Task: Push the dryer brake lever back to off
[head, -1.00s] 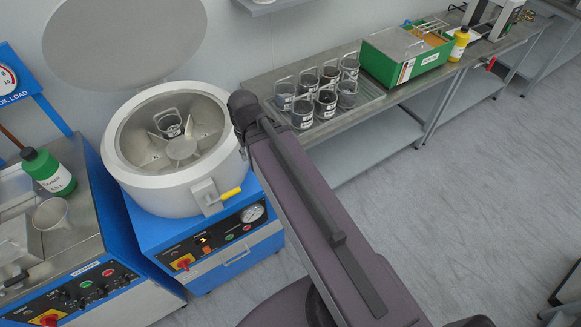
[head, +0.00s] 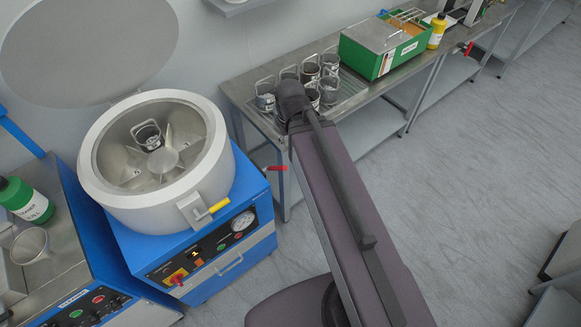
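The dryer (head: 108,196) is a grey round drum on a blue cabinet, with its round lid (head: 90,45) raised. A red-handled lever (head: 275,168) sticks out to the right from the blue cabinet's right side, roughly level. A yellow-handled lever (head: 213,208) sits on a bracket at the drum's front right. No label shows which is the brake lever.
A basket with a dark cup (head: 149,136) sits inside the drum. A steel bench (head: 385,88) behind holds several cups and a green box (head: 385,46). A blue machine with a green bottle (head: 24,199) stands left.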

